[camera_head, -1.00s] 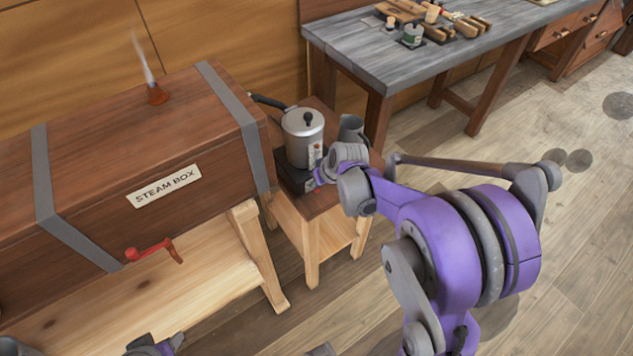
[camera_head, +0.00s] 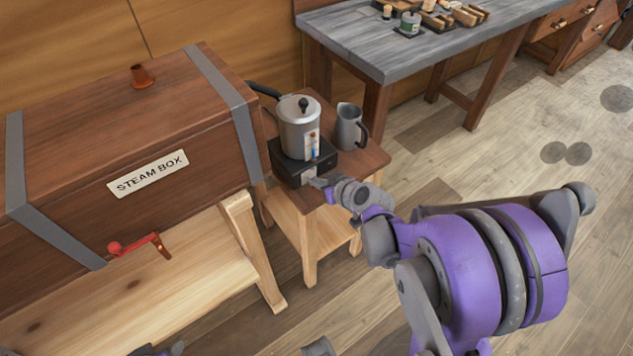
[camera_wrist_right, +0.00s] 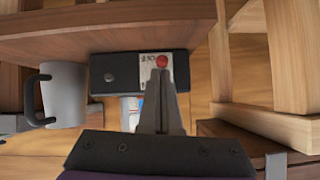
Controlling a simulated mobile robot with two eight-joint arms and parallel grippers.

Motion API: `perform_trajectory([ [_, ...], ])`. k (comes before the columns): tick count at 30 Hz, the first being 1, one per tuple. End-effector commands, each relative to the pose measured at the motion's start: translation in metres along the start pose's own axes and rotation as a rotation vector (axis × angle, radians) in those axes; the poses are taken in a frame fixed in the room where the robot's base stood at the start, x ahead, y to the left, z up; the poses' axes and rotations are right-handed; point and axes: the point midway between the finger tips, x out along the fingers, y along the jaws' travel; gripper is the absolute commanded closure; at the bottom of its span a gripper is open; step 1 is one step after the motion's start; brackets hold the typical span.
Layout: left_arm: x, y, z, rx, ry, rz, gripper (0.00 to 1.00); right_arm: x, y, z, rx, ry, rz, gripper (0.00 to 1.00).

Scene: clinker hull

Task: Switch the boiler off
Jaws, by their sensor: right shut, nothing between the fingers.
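The boiler (camera_head: 299,125) is a silver pot with a dark lid knob and black handle. It stands on a black base (camera_head: 288,168) on the small wooden stand. In the right wrist view the black base (camera_wrist_right: 120,74) shows a white marked plate (camera_wrist_right: 147,65) with a red round button or lamp (camera_wrist_right: 162,61). My right gripper (camera_head: 316,183) is shut and empty at the front of the base. In the wrist view its fingertips (camera_wrist_right: 160,78) are just by the red round piece; whether they touch it I cannot tell. My left gripper's fingers do not show.
A grey jug (camera_head: 348,128) stands on the stand (camera_head: 372,160) right beside the boiler. A grey workbench (camera_head: 400,50) with tools stands behind. The floor at right is clear.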

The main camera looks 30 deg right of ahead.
Motion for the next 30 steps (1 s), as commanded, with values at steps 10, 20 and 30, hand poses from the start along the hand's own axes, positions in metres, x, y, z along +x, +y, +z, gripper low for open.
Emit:
perform_trajectory([
  [10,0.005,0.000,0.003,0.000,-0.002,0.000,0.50,0.001,0.001,0.004,-0.001,-0.005,0.000,1.00],
  [20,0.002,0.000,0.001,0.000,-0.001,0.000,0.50,0.005,0.000,-0.004,-0.002,-0.006,-0.001,1.00],
  [30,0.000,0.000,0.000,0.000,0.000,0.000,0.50,0.009,-0.001,-0.009,-0.001,-0.006,0.001,1.00],
])
